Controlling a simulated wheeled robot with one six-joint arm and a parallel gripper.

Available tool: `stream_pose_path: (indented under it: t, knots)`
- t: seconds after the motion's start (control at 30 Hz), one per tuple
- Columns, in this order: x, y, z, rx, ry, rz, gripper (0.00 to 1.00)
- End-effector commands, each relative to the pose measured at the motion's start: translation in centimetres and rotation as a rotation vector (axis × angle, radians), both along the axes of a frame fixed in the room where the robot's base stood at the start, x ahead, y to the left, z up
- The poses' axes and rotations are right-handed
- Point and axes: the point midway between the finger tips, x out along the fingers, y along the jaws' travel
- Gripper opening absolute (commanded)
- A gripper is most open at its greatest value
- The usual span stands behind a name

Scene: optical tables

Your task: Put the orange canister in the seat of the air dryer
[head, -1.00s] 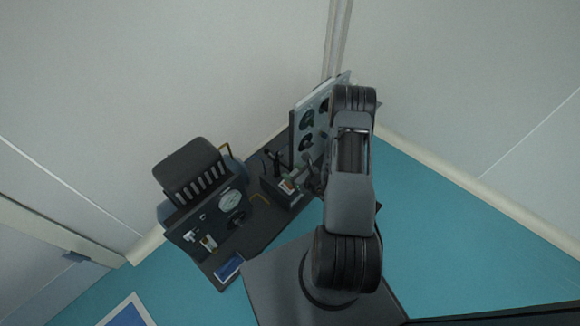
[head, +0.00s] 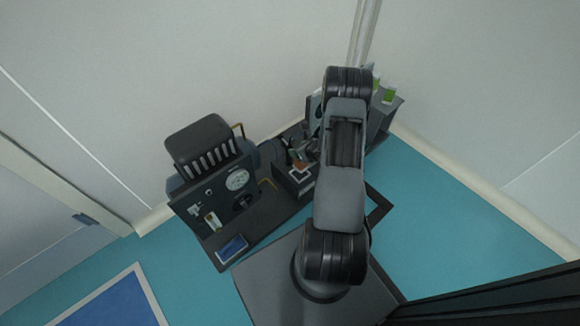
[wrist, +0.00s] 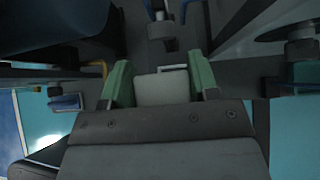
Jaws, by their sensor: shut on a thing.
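My gripper (wrist: 160,85) has two pale green fingers, shut on a pale grey block-like thing (wrist: 162,88) with a thin bright edge on top. No orange shows on it, so I cannot tell if this is the canister. In the head view my arm hides most of the gripper area. A small brownish-orange patch (head: 298,150) shows just left of the arm, too small to identify. A dark unit with a gauge panel (head: 213,203) and a finned black top (head: 200,140) stands to the left; I cannot tell if it is the air dryer. I cannot make out a seat.
A dark bench top (head: 268,222) runs between the gauge unit and my arm. A small dark box with a white-framed label (head: 300,174) stands on it. White and green containers (head: 388,92) stand on a grey cabinet behind my arm. Teal floor (head: 420,215) is clear at right.

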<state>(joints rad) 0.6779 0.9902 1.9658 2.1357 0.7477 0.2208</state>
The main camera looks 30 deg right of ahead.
Motion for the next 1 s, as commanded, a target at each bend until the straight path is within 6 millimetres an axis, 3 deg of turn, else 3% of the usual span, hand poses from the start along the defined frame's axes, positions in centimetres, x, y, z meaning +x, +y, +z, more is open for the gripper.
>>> stream_pose_path:
  t: [0.2, 1.0]
  knots:
    - [0.9, -1.6, -0.3, -0.013, 0.022, -0.042, 0.05]
    - [1.0, -1.4, -6.6, -0.013, 0.020, -0.037, 0.05]
